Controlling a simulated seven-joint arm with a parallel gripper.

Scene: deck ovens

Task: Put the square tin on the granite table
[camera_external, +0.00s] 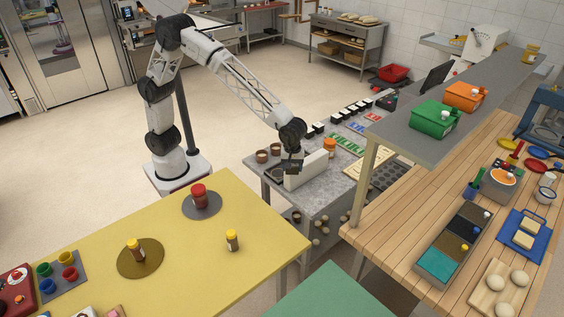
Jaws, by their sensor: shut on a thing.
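The granite table (318,199) is a grey speckled table in the middle of the view. My gripper (291,171) is low over its left part, pointing down, and is shut. A dark, flat, square-edged thing, which looks like the square tin (274,172), is at the gripper's left side, at or just above the tabletop. The gripper appears to hold it by its edge. The fingertips are small and dark, and a white upright block (308,170) partly hides them, so the exact contact and any gap under the tin cannot be told.
Brown cups (262,156) and an orange-lidded jar (329,147) stand close to the gripper. Coloured pieces and a dark moulded tray (388,176) fill the table's far and right parts. A raised grey shelf (408,134) stands to the right. The table's front strip is bare.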

